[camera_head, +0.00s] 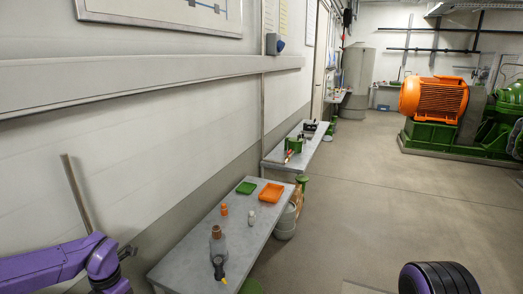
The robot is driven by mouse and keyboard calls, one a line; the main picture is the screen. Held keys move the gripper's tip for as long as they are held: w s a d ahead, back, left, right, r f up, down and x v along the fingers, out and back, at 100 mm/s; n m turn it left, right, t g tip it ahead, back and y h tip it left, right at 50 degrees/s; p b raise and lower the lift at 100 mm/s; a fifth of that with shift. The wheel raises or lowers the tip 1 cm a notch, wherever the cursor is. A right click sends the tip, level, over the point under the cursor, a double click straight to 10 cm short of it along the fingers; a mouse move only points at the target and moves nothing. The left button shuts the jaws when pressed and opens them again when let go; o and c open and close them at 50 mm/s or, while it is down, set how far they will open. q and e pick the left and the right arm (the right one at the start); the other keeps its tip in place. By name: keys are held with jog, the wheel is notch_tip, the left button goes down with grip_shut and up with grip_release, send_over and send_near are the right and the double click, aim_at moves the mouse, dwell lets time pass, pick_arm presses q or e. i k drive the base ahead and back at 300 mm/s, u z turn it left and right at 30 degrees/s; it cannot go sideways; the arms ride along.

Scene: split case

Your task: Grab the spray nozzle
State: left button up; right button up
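What looks like the spray nozzle (219,266), a small black piece with a yellow tip, lies at the near end of the grey table. Right behind it stands a grey bottle (217,246) with a brown top; I cannot tell if they touch. My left arm comes in at the lower left, purple, left of the table. A small dark part at its end, perhaps my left gripper (128,252), is apart from the nozzle; its fingers cannot be made out. My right gripper is not in view.
On the grey table (190,262) also stand an orange small bottle (224,209), a whitish small item (251,217), a green tray (246,187) and an orange tray (271,192). A wall runs along the left. The floor right of the table is open.

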aim_at(218, 263)
jog(key=k, duration=0.95)
